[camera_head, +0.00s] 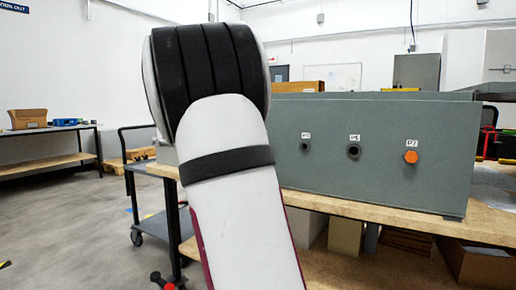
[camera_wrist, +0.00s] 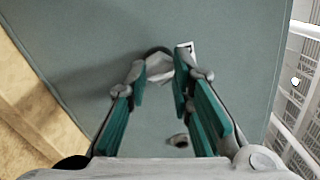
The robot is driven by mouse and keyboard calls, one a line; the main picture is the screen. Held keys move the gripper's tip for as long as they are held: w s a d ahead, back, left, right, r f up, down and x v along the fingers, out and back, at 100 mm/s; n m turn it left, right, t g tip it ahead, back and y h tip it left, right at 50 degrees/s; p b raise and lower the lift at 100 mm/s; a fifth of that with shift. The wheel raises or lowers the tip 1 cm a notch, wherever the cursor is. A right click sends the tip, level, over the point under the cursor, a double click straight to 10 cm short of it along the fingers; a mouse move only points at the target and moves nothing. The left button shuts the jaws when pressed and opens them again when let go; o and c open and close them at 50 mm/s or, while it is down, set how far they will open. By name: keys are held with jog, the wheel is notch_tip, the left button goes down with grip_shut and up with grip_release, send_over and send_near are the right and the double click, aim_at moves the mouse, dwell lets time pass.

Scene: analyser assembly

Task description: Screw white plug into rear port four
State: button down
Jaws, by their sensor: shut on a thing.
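In the wrist view my gripper (camera_wrist: 162,72) is shut on a white plug (camera_wrist: 158,66), held between the tips of its teal-padded fingers. The plug is at the grey panel (camera_wrist: 90,60), in front of a dark round port (camera_wrist: 154,50) whose rim shows just behind it. I cannot tell how deep the plug sits in the port. A small label (camera_wrist: 190,46) is beside it. Another port (camera_wrist: 178,140) shows between the fingers. In the head view my arm hides my gripper, the plug and the panel's left part.
In the head view the grey analyser box (camera_head: 380,185) stands on a wooden bench (camera_head: 350,208). It shows a small dark port (camera_head: 305,146), a larger dark port (camera_head: 354,151) and an orange plug (camera_head: 411,157), each under a label. A cart (camera_head: 150,200) stands left of the bench.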

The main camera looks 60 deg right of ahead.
jog(key=m, duration=0.6)
jog(key=shift+w+a+r, duration=0.1)
jog(key=shift+w+a, duration=0.05)
jog(key=shift+w, duration=0.25)
jog(key=m, duration=0.6)
jog(key=c, duration=1.3)
grip_release()
jog(key=shift+s, duration=0.2)
jog(key=shift+c, duration=0.2)
jog(key=a, duration=0.6)
jog(key=shift+s+a, duration=0.35)
jog(key=shift+s, duration=0.05)
